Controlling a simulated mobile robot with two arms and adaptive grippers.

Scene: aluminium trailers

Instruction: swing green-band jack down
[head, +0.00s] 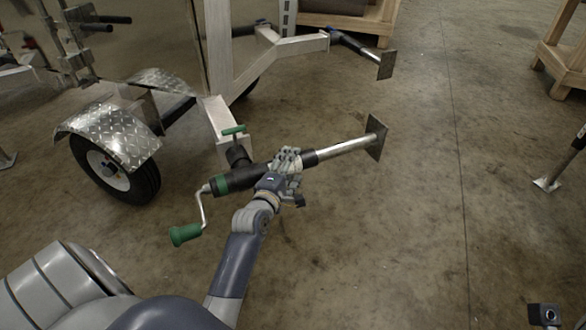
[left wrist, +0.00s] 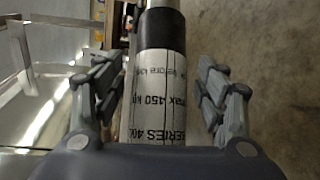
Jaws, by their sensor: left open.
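The green-band jack lies nearly level on the trailer frame, its black body (head: 255,174) carrying a green band (head: 221,184). Its bare metal leg (head: 345,145) points right to a square foot plate (head: 377,137). A crank with a green grip (head: 186,234) hangs at its left end. A green T-handle (head: 233,130) stands at its mount. My left gripper (head: 286,160) is at the jack tube, right of the band. In the left wrist view its open fingers (left wrist: 160,92) stand on either side of the labelled tube (left wrist: 160,105), with gaps visible.
The trailer's aluminium frame (head: 218,118) and wheel (head: 120,175) with its tread-plate fender (head: 112,133) are at left. Another jack's foot plate (head: 387,64) is at the upper middle. A stand foot (head: 547,184) is at right. The floor around the foot plate is clear.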

